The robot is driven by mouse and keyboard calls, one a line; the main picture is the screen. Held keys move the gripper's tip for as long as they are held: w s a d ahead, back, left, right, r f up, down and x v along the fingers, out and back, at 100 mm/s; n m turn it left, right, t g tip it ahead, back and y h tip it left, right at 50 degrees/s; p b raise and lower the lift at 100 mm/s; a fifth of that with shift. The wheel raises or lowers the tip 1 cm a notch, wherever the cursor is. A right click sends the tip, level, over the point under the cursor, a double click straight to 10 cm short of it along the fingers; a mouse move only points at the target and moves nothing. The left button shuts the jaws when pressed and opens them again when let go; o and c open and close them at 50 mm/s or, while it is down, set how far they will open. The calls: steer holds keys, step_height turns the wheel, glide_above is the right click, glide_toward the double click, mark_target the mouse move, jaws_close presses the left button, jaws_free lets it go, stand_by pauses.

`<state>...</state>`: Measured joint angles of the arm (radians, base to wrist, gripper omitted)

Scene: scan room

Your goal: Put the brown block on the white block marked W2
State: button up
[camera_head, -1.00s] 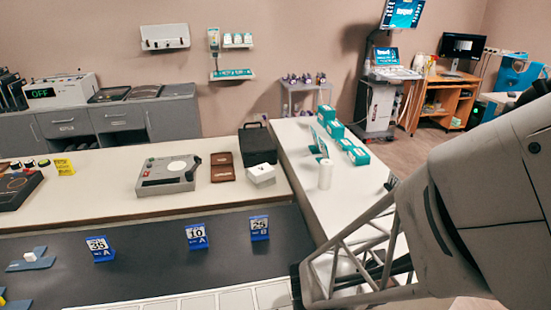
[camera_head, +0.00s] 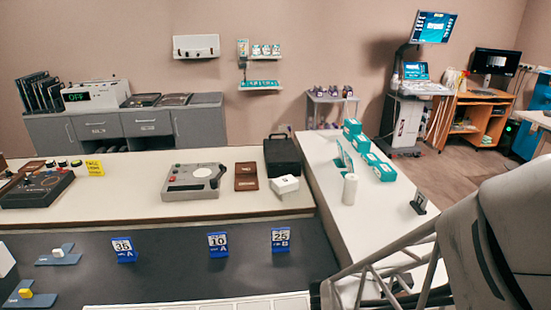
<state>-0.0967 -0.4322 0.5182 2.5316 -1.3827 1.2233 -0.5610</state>
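I cannot pick out a block marked W2 for sure. A small white box (camera_head: 285,186) sits on the pale counter, with a dark mark too small to read. A flat brown item (camera_head: 247,177) lies just left of it, apart from it; whether it is the brown block I cannot tell. A small white piece (camera_head: 58,252) sits on a blue-grey base at the far left of the dark surface. My arm fills the lower right, and my gripper is out of view.
Blue number cards 35 (camera_head: 124,250), 10 (camera_head: 218,244) and 25 (camera_head: 281,239) stand on the dark surface (camera_head: 175,275). A grey device (camera_head: 194,182) and a black case (camera_head: 282,156) stand on the counter. Teal boxes (camera_head: 370,158) and a white cylinder (camera_head: 350,189) are on the right counter.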

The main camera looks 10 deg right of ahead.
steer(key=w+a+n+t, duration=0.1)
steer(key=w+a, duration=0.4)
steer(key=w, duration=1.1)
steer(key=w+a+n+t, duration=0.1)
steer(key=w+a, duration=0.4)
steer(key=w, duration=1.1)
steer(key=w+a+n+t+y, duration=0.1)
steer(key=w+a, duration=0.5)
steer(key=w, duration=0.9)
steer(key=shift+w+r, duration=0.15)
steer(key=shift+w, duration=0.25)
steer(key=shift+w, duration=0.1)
glide_above(282, 181)
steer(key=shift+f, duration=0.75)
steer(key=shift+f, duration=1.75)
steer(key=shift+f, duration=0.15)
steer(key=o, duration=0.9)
